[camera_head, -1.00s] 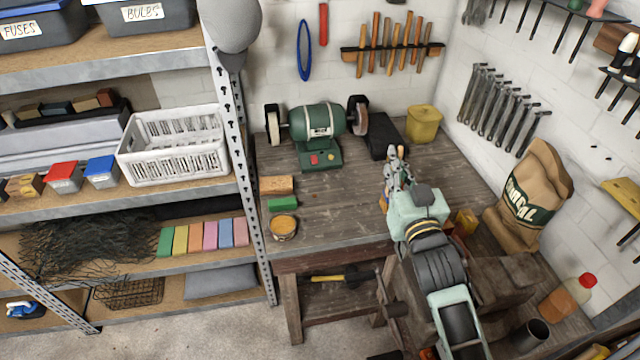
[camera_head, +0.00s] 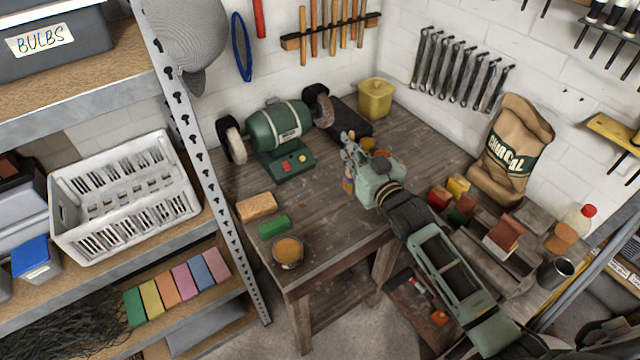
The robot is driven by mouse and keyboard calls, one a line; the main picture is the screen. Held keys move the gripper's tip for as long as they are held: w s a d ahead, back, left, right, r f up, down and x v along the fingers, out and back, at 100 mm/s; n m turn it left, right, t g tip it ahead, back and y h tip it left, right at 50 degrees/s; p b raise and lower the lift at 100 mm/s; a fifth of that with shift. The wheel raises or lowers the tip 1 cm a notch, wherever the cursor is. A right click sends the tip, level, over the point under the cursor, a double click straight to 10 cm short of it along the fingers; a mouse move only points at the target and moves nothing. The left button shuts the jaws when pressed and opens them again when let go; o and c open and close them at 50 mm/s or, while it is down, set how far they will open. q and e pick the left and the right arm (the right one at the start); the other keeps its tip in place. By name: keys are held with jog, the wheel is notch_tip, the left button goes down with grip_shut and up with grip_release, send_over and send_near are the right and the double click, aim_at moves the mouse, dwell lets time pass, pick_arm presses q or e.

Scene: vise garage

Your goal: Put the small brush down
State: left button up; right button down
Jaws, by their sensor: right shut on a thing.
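My right gripper (camera_head: 352,152) is over the wooden workbench (camera_head: 330,210), right of the green bench grinder. It points to the back, away from me. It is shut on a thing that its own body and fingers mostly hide. I cannot clearly make out the small brush or whether it touches the bench. A small blue and orange thing (camera_head: 348,182) shows just below the fingers; I cannot tell if it is held or stands behind. My left gripper is not in view.
A charcoal sack (camera_head: 511,150) and several small blocks are at the right. Bare bench lies between tin and gripper.

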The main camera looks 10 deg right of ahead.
aim_at(347, 181)
pick_arm(q)
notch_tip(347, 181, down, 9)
jog(key=b, duration=0.8)
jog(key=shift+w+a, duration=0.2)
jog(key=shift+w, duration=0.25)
pick_arm(e)
jog(key=w+a+f, duration=0.1)
jog(key=a+f, duration=0.6)
jog(key=f, duration=0.1)
jog(key=shift+w+a+f, duration=0.15)
jog(key=shift+w+a, duration=0.15)
jog(key=shift+w, duration=0.1)
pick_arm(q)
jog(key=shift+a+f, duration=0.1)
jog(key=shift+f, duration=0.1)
pick_arm(e)
jog(key=shift+f, duration=0.15)
jog(key=c, duration=2)
grip_release()
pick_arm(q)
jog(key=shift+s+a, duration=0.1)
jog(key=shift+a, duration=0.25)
pick_arm(e)
jog(key=shift+o, duration=0.3)
jog(key=shift+s, duration=0.1)
